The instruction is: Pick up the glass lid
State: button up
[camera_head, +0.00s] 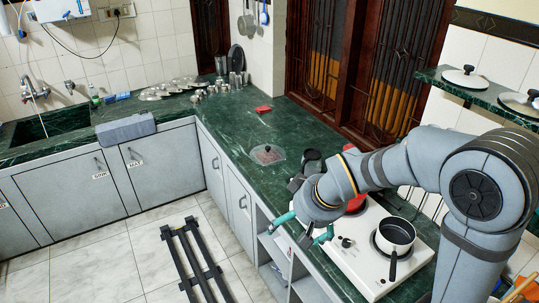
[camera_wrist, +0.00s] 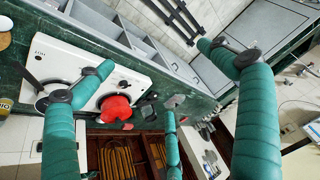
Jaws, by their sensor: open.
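The glass lid (camera_head: 267,153) is a clear round disc with a dark reddish knob. It lies flat on the green counter, near the front edge, beyond the stove in the head view. My gripper (camera_head: 303,228) has teal fingers spread apart and empty. It is over the counter's front edge beside the stove, nearer the camera than the lid and well apart from it. The wrist view shows the open fingers (camera_wrist: 152,62) over the stove and counter.
A white stove (camera_head: 375,262) holds a saucepan (camera_head: 395,236) and a red pot (camera_head: 357,203), partly hidden by my arm. Dark cups (camera_head: 312,160) stand between stove and lid. A small red item (camera_head: 263,109) lies farther back. Two other lids (camera_head: 464,78) are on the shelf.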

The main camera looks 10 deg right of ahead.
jog(key=c, duration=1)
jog(key=shift+c, duration=0.5)
